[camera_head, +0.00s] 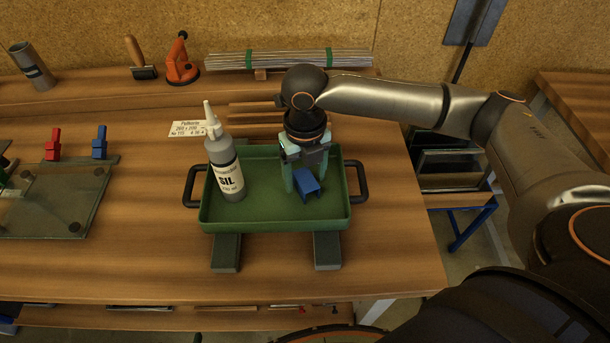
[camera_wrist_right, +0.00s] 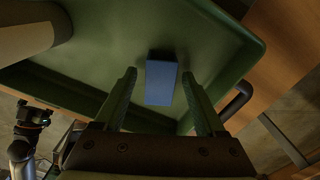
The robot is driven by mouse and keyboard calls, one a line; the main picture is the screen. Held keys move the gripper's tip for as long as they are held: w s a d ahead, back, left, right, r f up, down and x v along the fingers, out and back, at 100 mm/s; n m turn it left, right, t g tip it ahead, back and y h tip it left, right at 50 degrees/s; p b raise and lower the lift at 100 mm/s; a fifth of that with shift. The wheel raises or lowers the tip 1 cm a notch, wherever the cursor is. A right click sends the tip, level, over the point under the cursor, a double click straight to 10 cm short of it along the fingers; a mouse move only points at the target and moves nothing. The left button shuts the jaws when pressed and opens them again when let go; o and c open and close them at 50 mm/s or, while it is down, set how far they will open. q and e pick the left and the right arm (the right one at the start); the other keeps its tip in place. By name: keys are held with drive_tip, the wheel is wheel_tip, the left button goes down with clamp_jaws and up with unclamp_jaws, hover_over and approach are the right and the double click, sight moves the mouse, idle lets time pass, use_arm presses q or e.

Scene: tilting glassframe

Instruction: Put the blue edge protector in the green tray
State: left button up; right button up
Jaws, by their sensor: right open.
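A blue edge protector (camera_head: 307,183) lies in the right part of the green tray (camera_head: 262,218). It also shows in the right wrist view (camera_wrist_right: 160,84), resting on the tray floor. My right gripper (camera_head: 305,174) reaches down into the tray from above. Its two fingers are open, one on each side of the blue edge protector, with a visible gap on both sides in the wrist view. Another blue edge protector (camera_head: 100,142) and a red one (camera_head: 53,144) stand at the glass pane (camera_head: 57,202) on the left. My left gripper does not show.
A silicone bottle (camera_head: 225,165) stands in the tray's left part. The tray has black side handles and rests on two dark blocks (camera_head: 226,252). A label card (camera_head: 187,128) lies behind it. A roller, an orange tool and a bundle of strips (camera_head: 290,58) lie farther back.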

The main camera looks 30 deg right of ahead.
sight(305, 178)
wheel_tip(305, 178, up, 12)
drive_tip(key=shift+p, duration=0.3)
drive_tip(key=shift+f, duration=0.15)
